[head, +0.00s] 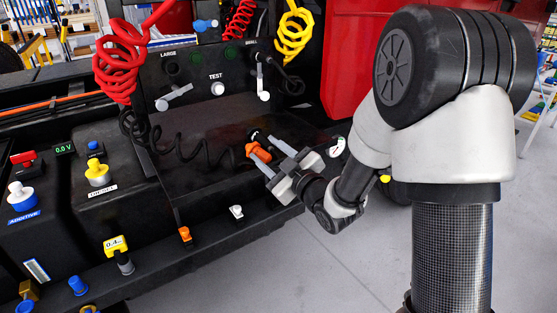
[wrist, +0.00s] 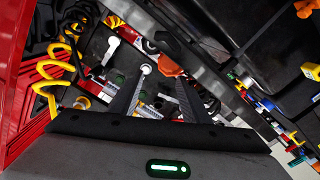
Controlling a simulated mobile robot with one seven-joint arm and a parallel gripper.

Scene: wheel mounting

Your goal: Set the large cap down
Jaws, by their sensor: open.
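My gripper (head: 268,154) reaches from the right over the dark ledge below the control panel. Its two fingers are apart in the wrist view (wrist: 157,84), with nothing clearly held between them. An orange cap-like piece (head: 258,152) lies by the fingertips on the ledge. It also shows in the wrist view (wrist: 168,65), just beyond the right finger. I cannot tell for certain that it is the large cap. The panel (head: 190,68) carries the labels LARGE and TEST, with a grey lever-like fitting (head: 174,97) below LARGE.
A red coiled hose (head: 118,65) and a yellow coiled hose (head: 293,35) hang by the panel. A black coiled cable (head: 190,150) crosses the ledge. A red panel (head: 350,60) stands behind my arm. Small orange (head: 185,234) and white (head: 237,212) fittings line the front edge.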

